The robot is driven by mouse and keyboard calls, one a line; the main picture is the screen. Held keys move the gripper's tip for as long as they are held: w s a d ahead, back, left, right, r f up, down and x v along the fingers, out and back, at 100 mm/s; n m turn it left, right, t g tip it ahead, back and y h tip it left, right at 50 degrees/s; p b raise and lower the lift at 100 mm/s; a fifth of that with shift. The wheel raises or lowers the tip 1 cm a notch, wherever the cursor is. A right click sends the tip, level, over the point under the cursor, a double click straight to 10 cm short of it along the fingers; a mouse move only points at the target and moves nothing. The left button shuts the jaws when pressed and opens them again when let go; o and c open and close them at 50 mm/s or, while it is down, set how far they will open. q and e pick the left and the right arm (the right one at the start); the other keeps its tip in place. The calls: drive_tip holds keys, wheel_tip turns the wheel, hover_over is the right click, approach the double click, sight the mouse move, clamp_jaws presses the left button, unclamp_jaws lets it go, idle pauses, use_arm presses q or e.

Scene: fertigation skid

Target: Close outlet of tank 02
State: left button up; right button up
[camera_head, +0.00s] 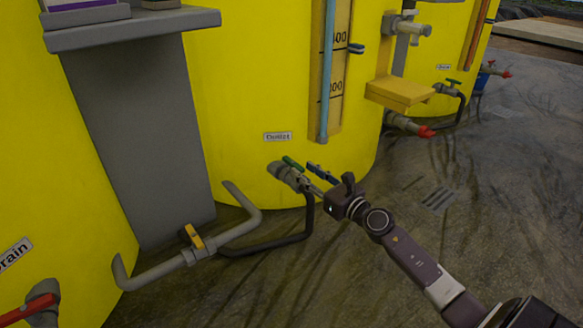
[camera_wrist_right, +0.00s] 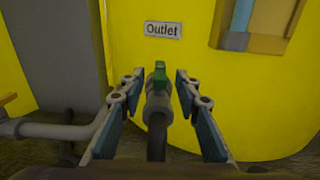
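The yellow tank (camera_head: 235,100) in the middle carries an "Outlet" label (camera_head: 278,137), which also shows in the right wrist view (camera_wrist_right: 163,30). Below the label is the outlet valve (camera_head: 283,172) with a green handle (camera_head: 292,163). In the right wrist view the green handle (camera_wrist_right: 160,75) stands between the two fingers, pointing along the pipe. My right gripper (camera_head: 314,177) is open at the valve, with a finger on each side and gaps to the handle (camera_wrist_right: 160,92). No tank number shows. My left gripper is out of view.
A black hose (camera_head: 290,238) runs from the valve to a grey pipe (camera_head: 235,230) with a yellow-handled valve (camera_head: 193,237). A red-handled drain valve (camera_head: 35,304) is at lower left. A yellow box (camera_head: 400,92) juts out at right. The floor at right is mostly clear.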

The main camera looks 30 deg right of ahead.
sight(293, 162)
drive_tip(key=shift+w+a+b, duration=0.2)
drive_tip(key=shift+w+b, duration=0.35)
drive_tip(key=shift+w, duration=2.55)
clamp_jaws()
